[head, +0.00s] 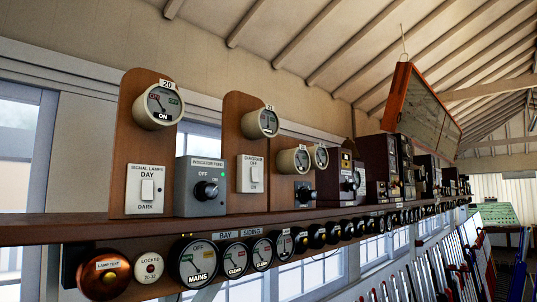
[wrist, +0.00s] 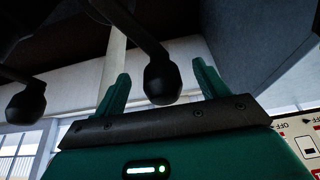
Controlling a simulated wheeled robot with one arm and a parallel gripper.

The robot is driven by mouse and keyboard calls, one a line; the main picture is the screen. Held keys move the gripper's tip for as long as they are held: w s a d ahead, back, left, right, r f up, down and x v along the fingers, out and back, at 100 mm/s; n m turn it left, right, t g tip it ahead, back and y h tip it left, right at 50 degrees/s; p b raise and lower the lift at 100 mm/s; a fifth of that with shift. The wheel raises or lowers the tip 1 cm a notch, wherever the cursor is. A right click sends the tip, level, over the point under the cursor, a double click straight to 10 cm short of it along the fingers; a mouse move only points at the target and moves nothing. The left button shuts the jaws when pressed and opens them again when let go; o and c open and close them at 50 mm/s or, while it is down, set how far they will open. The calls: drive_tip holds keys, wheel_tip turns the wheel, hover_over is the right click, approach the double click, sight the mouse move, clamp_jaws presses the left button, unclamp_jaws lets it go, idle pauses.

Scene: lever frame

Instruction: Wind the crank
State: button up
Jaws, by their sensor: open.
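In the wrist view, my gripper (wrist: 160,68) is open, with one green finger on each side of a black rounded knob (wrist: 162,84). The knob sits at the end of a dark arm that comes down from the top edge; it looks like a crank handle, but I cannot be sure. Gaps show between knob and fingers, and the jaws are not closed on it. The dark arm's upper end is out of frame. My gripper is not in the head view, and I cannot pick out the crank there.
A second black knob (wrist: 25,104) hangs at the left in the wrist view. A grey box side (wrist: 245,35) is close at upper right. In the head view, a long wooden shelf (head: 60,232) carries several instruments, with dials below and levers (head: 430,278) at lower right.

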idle(0.5)
drive_tip(key=shift+r+p, duration=0.7)
drive_tip(key=shift+r, duration=1.8)
drive_tip(key=shift+r, duration=0.1)
drive_tip(key=shift+v, duration=2.45)
drive_tip(key=p+v, duration=0.4)
drive_tip(key=v, duration=1.3)
